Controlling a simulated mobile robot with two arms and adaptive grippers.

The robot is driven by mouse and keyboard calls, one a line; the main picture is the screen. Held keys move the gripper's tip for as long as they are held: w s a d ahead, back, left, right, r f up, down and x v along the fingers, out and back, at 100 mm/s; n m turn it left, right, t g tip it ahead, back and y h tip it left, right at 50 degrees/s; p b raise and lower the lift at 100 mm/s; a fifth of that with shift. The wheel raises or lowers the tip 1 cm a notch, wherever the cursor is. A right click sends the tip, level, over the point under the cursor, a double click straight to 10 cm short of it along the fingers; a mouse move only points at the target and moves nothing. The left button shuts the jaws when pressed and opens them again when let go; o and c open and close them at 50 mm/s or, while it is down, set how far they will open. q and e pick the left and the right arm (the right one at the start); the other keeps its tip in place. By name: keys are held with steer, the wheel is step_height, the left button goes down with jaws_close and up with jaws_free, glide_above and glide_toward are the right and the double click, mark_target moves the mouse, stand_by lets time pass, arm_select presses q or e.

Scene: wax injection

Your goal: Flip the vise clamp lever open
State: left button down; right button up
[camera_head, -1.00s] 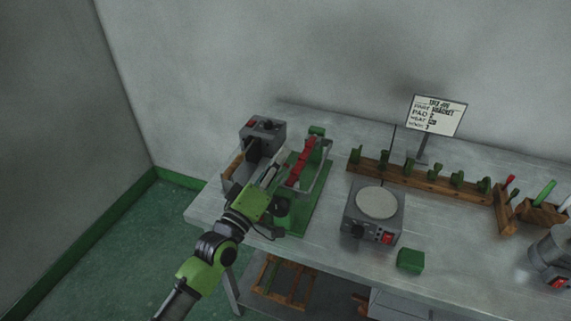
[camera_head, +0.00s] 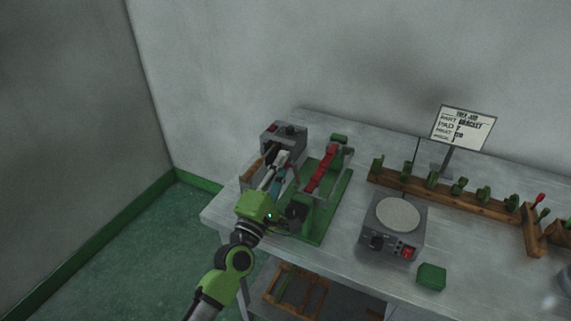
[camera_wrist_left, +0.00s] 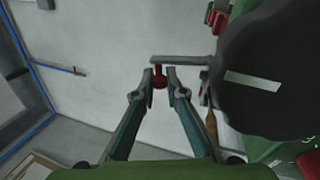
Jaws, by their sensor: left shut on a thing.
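The green vise (camera_head: 318,232) stands at the left end of the bench, with a red bar (camera_head: 325,172) along it and a dark round part (camera_head: 300,208) near its front. In the left wrist view the dark round part (camera_wrist_left: 262,85) is large at the right. A thin grey lever (camera_wrist_left: 185,60) reaches left from near it and ends in a red knob (camera_wrist_left: 160,80). My left gripper (camera_wrist_left: 160,88) is shut on this knob, one finger on each side. In the head view my left gripper (camera_head: 283,165) is left of the red bar; the knob is hidden there. My right gripper is not in view.
A grey box machine (camera_head: 290,132) stands behind my left gripper. To the right are a hot plate unit (camera_head: 390,238), a green block (camera_head: 431,277), a wooden rack (camera_head: 450,198) and a sign (camera_head: 462,128). Bare bench lies between the vise and the hot plate.

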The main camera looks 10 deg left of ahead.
arm_select(q)
steer(key=shift+a+f+n, duration=0.1)
steer(key=shift+n, duration=0.2)
steer(key=c, duration=2)
jaws_free()
steer(key=v, duration=1.2)
